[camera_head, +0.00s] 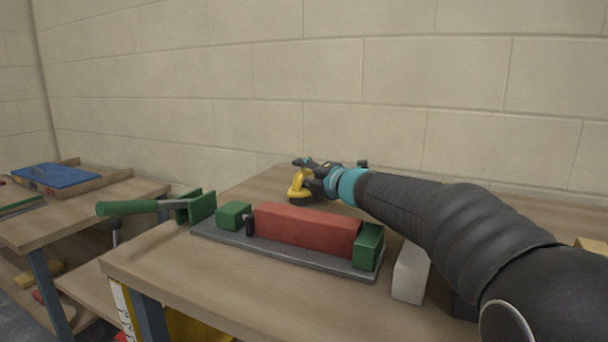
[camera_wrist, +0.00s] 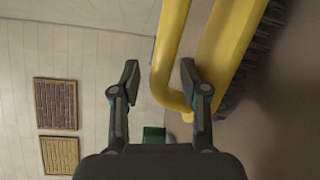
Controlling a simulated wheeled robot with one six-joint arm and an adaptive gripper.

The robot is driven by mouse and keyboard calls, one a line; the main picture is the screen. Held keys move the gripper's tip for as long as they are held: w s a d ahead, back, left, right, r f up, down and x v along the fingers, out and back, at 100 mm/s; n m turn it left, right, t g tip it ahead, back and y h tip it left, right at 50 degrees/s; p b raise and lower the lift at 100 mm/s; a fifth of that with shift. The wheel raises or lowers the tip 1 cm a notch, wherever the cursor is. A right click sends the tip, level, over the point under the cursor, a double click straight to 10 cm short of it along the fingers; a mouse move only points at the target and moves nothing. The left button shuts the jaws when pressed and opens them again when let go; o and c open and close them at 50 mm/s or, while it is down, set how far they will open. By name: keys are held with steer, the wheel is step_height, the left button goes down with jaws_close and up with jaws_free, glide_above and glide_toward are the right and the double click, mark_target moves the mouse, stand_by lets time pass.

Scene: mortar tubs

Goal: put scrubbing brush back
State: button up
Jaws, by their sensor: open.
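The scrubbing brush (camera_head: 297,188) is yellow with dark bristles. It rests bristles down on the wooden workbench, behind the red block, in the head view. In the wrist view its yellow handle (camera_wrist: 172,45) runs between my fingers, and its body (camera_wrist: 228,45) with dark bristles lies to the right. My gripper (camera_head: 308,167) is at the brush. In the wrist view my gripper (camera_wrist: 160,80) is open, one finger left of the handle and the other in the gap between handle and body. I cannot tell whether either finger touches it.
A grey board (camera_head: 290,252) carries a long red block (camera_head: 306,230) and green blocks. A green-handled tool (camera_head: 150,206) projects past the bench's left edge. A pale block (camera_head: 411,272) stands right of the board. A second bench (camera_head: 90,207) with a blue item (camera_head: 55,176) is left.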

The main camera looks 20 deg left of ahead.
steer(key=shift+r, duration=0.1)
steer(key=v, duration=1.2)
